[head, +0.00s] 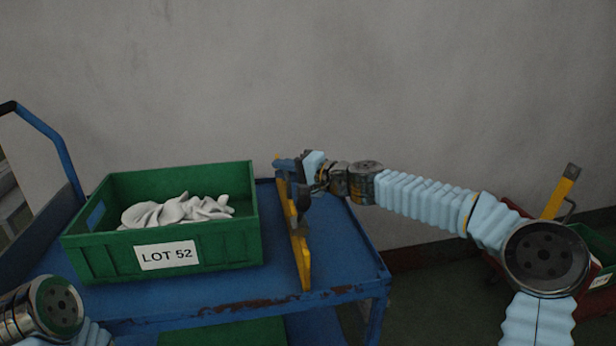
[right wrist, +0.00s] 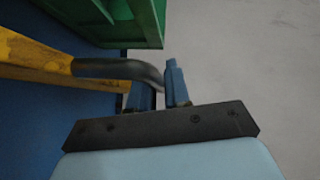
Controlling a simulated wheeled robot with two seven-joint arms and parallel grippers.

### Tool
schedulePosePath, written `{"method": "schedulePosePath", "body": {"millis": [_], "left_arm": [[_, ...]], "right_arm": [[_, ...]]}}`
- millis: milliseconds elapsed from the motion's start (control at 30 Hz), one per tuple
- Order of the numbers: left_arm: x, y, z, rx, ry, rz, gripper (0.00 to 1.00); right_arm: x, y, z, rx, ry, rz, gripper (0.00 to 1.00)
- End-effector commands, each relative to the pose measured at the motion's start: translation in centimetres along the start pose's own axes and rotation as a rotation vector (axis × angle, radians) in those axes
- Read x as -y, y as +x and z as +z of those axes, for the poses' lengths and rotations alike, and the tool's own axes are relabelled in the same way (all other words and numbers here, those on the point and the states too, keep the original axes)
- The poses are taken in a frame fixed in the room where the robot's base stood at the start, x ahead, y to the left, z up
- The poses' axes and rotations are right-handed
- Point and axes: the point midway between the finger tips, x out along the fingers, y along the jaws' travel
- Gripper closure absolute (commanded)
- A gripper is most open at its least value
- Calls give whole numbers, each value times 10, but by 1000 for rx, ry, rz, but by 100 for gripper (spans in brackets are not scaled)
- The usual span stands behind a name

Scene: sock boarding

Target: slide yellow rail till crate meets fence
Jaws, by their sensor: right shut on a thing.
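The yellow rail (head: 300,258) stands on the blue cart, to the right of the green crate (head: 90,258). A strip of bare blue deck shows between rail and crate. The crate is labelled LOT 52 and holds white socks. My right gripper (head: 300,172) is at the rail's far end, shut on its dark bent handle (right wrist: 112,68). In the right wrist view the fingers (right wrist: 162,92) sit on either side of the handle's end, and the rail (right wrist: 35,62) runs off left. A dark blue side panel (head: 38,240) rises left of the crate; I cannot tell if it is the fence. My left gripper is out of view.
The blue cart (head: 345,262) has a bent push handle (head: 52,138) at the left and a worn front edge. A grey wall stands behind. Another green crate (head: 603,245) and a yellow post (head: 562,192) are at the far right. Deck right of the rail is clear.

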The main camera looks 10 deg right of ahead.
Motion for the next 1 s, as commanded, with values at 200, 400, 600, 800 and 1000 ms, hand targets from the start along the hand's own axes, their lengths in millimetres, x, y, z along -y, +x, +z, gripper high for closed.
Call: {"method": "schedulePosePath", "body": {"millis": [200,400,600,800,1000], "left_arm": [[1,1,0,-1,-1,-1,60],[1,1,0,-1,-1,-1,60],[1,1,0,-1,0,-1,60],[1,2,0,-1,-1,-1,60],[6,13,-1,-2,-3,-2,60]], "right_arm": [[-1,3,4,2,1,3,100],[-1,3,3,2,1,3,74],[0,2,3,1,1,2,64],[-1,-1,2,-1,1,2,64],[-4,-33,1,-5,-1,4,64]]}}
